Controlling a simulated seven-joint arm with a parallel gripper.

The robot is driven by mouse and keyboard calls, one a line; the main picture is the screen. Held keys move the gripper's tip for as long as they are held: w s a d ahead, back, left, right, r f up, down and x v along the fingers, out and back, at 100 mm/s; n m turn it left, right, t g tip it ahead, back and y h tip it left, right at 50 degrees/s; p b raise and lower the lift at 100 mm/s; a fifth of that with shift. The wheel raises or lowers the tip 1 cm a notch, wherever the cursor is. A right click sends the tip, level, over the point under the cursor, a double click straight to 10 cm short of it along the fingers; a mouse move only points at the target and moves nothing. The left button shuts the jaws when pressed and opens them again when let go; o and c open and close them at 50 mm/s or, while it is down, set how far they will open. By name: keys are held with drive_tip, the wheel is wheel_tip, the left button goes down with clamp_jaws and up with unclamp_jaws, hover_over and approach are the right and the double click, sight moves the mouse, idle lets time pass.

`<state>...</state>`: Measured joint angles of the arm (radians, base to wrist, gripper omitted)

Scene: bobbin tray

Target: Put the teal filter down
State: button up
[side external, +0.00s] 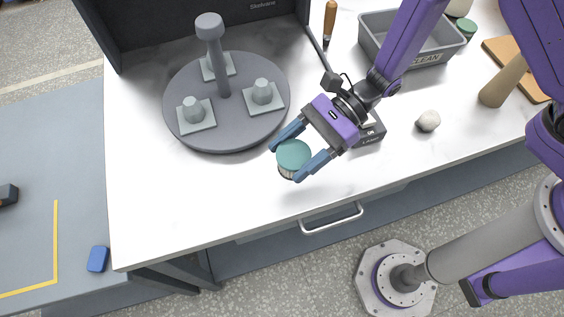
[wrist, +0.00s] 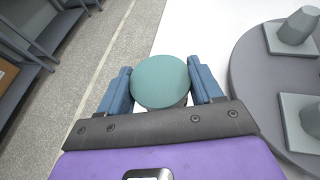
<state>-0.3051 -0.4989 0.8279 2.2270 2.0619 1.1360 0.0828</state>
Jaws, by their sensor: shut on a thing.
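The teal filter (side external: 293,154) is a short round piece with a teal top and a pale ribbed side, in the middle of the side external view. My gripper (side external: 294,157) is shut on it, with one blue finger on each side. In the wrist view the filter's teal top (wrist: 161,81) shows between the two fingers of my gripper (wrist: 161,88). The filter is over the white table near its front edge. I cannot tell whether its underside touches the table.
A round grey stand (side external: 175,101) with a central post and several pegged square pads is at the back left. A grey bin (side external: 400,55), a pale ball (side external: 428,121), a wooden-handled tool (side external: 330,18) and a dark box (side external: 371,133) are to the right. The white table's front left (side external: 170,215) is clear.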

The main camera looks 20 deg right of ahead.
sight(284, 159)
drive_tip(key=shift+w+a+f, duration=0.3)
drive_tip(key=shift+a+f, duration=0.15)
drive_tip(key=shift+f, duration=0.15)
drive_tip(key=shift+w+a+f, duration=0.25)
drive_tip(key=shift+a+f, duration=0.15)
drive_tip(key=shift+f, duration=0.2)
drive_tip(key=shift+w+a+f, duration=0.1)
drive_tip(key=shift+a+f, duration=0.05)
drive_tip(key=shift+f, duration=1.55)
drive_tip(key=shift+f, duration=0.15)
drive_tip(key=o, duration=1.1)
drive_tip(key=shift+c, duration=0.2)
